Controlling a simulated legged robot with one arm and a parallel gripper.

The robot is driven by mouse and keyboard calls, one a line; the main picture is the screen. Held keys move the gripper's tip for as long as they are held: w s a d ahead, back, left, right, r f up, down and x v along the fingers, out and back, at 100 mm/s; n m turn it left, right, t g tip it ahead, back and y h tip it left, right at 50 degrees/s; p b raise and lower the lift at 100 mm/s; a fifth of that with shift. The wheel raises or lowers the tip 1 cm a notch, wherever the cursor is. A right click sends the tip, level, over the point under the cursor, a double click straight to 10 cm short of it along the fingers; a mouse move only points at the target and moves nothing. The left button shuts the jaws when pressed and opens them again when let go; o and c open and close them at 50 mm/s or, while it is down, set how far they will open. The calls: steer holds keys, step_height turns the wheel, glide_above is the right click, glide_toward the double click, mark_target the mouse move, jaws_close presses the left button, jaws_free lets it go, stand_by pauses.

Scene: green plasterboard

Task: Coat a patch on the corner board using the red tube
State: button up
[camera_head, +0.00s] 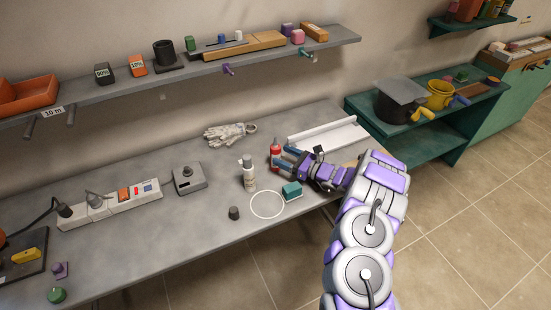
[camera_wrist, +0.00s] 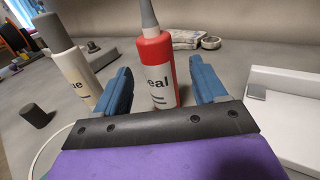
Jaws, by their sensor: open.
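The red tube (camera_head: 275,157) stands upright on the grey bench, with a grey nozzle and a label ending in "eal" in the wrist view (camera_wrist: 158,72). My gripper (camera_head: 283,158) is open, its two blue fingers on either side of the red tube in the wrist view (camera_wrist: 163,78). Gaps show beside the tube, so it does not look clamped.
A white bottle with a grey cap (camera_head: 249,174) stands left of the tube. A teal block (camera_head: 291,190), a small dark cylinder (camera_head: 234,213) and a white circle outline (camera_head: 267,205) are near the front edge. Gloves (camera_head: 230,133) lie behind. A shelf (camera_head: 190,68) runs above.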

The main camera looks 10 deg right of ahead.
mark_target(275, 153)
steer(key=x, duration=0.2)
steer(key=b+x, duration=0.1)
steer(key=shift+w+a+f, duration=0.2)
steer(key=shift+a+f, duration=0.05)
steer(key=shift+a, duration=0.05)
steer(key=shift+w+a, duration=0.25)
steer(key=shift+a, duration=0.05)
steer(key=shift+r, duration=0.1)
steer(key=c, duration=1.2)
steer(key=shift+r, duration=0.15)
step_height(275, 153, up, 10)
steer(key=shift+f+p, duration=0.15)
steer(key=shift+p, duration=0.9)
